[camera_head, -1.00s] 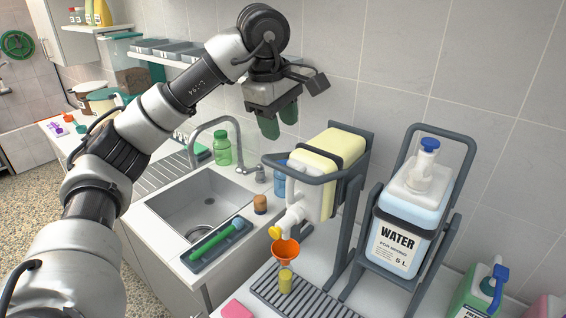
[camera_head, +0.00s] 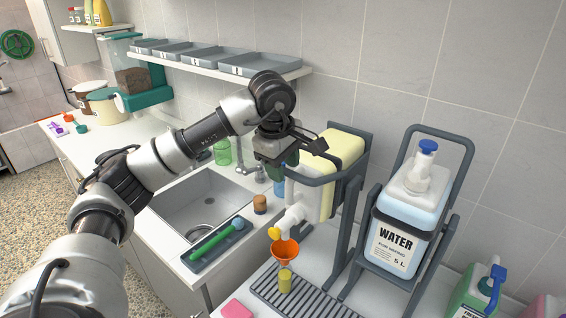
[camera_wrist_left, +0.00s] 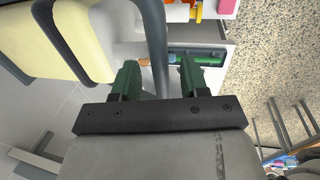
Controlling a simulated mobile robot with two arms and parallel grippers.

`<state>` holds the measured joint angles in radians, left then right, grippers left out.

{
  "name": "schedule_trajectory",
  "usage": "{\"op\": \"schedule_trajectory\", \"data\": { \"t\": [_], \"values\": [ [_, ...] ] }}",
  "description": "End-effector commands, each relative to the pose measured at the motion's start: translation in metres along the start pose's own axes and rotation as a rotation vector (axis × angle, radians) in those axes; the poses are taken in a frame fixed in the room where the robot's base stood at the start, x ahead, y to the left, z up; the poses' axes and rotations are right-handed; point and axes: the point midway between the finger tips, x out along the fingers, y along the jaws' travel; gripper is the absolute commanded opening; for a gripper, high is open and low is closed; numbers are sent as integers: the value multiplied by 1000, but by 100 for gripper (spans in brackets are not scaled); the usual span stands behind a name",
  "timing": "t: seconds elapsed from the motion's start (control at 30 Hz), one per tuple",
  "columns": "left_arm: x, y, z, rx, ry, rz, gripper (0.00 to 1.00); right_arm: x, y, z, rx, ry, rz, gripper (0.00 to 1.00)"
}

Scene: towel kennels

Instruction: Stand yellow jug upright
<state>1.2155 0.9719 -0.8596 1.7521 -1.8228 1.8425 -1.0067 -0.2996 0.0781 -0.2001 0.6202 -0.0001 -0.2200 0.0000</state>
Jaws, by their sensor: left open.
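The pale yellow jug (camera_head: 345,148) lies tipped in a grey tilting cradle (camera_head: 352,205), its white neck and yellow cap (camera_head: 275,232) pointing down at an orange funnel (camera_head: 286,250). The funnel is over a small yellow cup (camera_head: 286,280). My left gripper (camera_head: 283,170) is open at the front end of the cradle's looped handle. In the left wrist view the grey handle bar (camera_wrist_left: 156,40) runs between the two green fingers (camera_wrist_left: 160,75), which are apart; whether they touch it I cannot tell. The jug (camera_wrist_left: 85,38) shows at upper left there. My right gripper is out of view.
A water container (camera_head: 408,215) stands in a second cradle to the right. A sink (camera_head: 200,205) with a tap and a green bottle (camera_head: 222,152) is on the left. A tray (camera_head: 215,243) with a green brush lies in front of the sink. A shelf (camera_head: 215,68) runs along the wall.

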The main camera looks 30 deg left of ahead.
Motion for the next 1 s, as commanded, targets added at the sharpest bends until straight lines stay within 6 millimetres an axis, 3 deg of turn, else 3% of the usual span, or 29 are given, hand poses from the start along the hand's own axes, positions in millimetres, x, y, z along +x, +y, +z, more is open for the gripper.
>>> {"op": "schedule_trajectory", "data": {
  "t": [0.17,0.43,0.77,1.0],
  "values": [
    [0,0,0,0,0,0,41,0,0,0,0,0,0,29],
    [0,0,0,0,0,0,0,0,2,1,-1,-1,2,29],
    [-2,2,0,0,-1,1,0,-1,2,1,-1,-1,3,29],
    [-17,16,0,-2,-3,4,0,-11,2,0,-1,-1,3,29]
  ]
}}
